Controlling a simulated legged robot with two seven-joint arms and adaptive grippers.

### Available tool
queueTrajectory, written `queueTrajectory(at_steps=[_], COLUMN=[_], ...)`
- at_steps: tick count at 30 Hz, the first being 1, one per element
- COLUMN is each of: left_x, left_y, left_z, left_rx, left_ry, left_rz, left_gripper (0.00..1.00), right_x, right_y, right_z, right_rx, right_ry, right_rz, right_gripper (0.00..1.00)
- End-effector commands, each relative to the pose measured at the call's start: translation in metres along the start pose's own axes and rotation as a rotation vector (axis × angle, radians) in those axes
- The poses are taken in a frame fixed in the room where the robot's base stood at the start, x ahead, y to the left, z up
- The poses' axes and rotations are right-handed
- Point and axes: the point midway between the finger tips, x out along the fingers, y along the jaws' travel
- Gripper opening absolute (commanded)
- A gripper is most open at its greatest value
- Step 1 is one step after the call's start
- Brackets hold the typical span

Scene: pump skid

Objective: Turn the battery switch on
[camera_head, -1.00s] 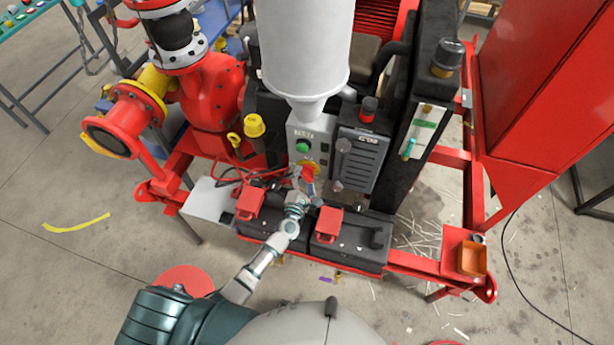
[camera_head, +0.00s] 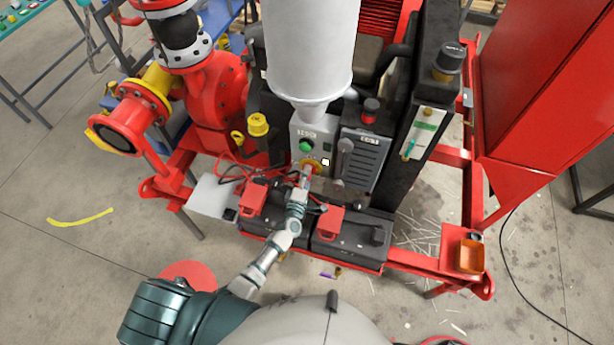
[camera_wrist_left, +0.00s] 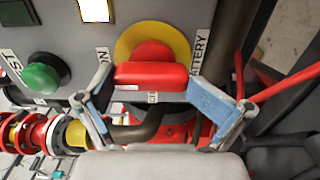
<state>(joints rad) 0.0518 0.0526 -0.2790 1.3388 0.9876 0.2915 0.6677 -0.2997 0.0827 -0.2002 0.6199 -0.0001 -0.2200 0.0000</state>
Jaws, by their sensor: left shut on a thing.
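The battery switch is a red handle on a yellow round plate (camera_head: 314,165), on the front of the grey control box (camera_head: 327,127). In the left wrist view its red handle (camera_wrist_left: 151,76) lies between my two blue-padded fingers, and part of the word BATTERY shows beside it. My left gripper (camera_wrist_left: 155,95) is shut on this handle; in the head view the gripper (camera_head: 305,182) reaches up to the box from below. A small square lamp (camera_wrist_left: 93,10) near the switch glows bright, also in the head view (camera_head: 325,161). My right gripper is out of view.
A green button (camera_wrist_left: 43,78) sits beside the switch on the box. Black batteries with red terminal covers (camera_head: 330,222) lie under my left arm. A grey louvred box (camera_head: 361,158) stands close to the right. Red cables run at left.

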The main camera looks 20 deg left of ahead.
Motion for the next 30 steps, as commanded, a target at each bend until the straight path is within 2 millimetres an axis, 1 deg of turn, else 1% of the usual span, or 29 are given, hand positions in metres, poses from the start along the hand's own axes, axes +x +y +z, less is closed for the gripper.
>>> queueTrajectory(at_steps=[1,13,14,15,20,23,26,29,30], left_x=[0.009,0.008,0.008,0.008,0.008,0.002,-0.013,-0.037,-0.047], left_y=[0.018,0.017,0.017,0.017,0.017,0.016,0.014,0.01,0.009], left_z=[-0.002,-0.001,-0.001,-0.001,-0.001,-0.001,-0.001,-0.001,-0.001], left_rx=[0.003,0.011,0.011,0.011,0.011,0.011,0.01,0.009,0.009], left_ry=[0.007,0.005,0.005,0.005,0.004,0.004,0.004,0.003,0.003], left_rz=[0.033,0.033,0.033,0.033,0.032,0.031,0.028,0.021,0.018], left_gripper=[0.57,0.57,0.94,1.0,1.0,1.0,1.0,1.0,1.0], right_x=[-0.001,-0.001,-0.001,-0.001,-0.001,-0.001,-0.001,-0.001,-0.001], right_y=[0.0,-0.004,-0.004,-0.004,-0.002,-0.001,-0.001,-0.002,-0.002], right_z=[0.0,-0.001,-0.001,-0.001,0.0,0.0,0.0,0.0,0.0], right_rx=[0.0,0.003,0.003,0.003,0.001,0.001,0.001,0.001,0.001], right_ry=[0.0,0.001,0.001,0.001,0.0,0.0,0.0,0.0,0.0], right_rz=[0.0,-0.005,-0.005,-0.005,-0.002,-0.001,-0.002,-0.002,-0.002], right_gripper=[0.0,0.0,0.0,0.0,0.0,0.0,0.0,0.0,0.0])
